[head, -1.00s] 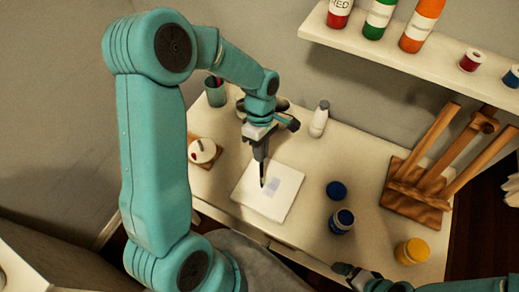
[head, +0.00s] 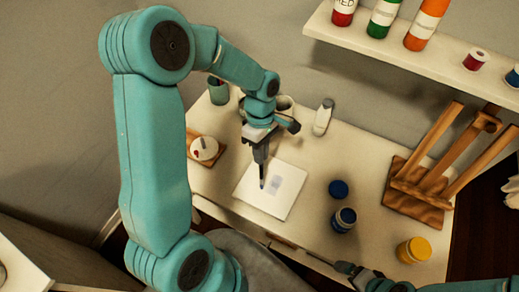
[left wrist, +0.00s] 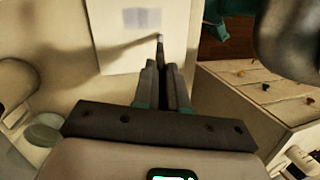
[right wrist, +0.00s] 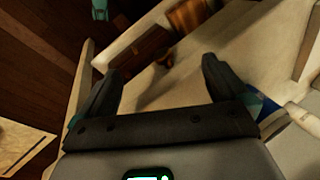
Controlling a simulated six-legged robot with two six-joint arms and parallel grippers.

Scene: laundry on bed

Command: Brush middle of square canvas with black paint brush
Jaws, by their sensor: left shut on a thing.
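The white square canvas (head: 285,200) lies flat on the table, with a pale grey-blue patch near its middle. It also shows in the left wrist view (left wrist: 112,55). My left gripper (head: 260,150) is shut on the dark paint brush (head: 262,182), which points down over the canvas. The brush tip (left wrist: 160,38) is beside the patch, near the canvas edge in the left wrist view; I cannot tell whether it touches. My right gripper (right wrist: 160,68) is open and empty, by the table's front edge.
Blue paint jars (head: 343,219), a yellow jar (head: 413,250) and a wooden easel (head: 430,185) stand to the right. A white bottle (head: 323,117) and a cup (head: 218,92) are behind. A shelf (head: 390,55) with bottles hangs above.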

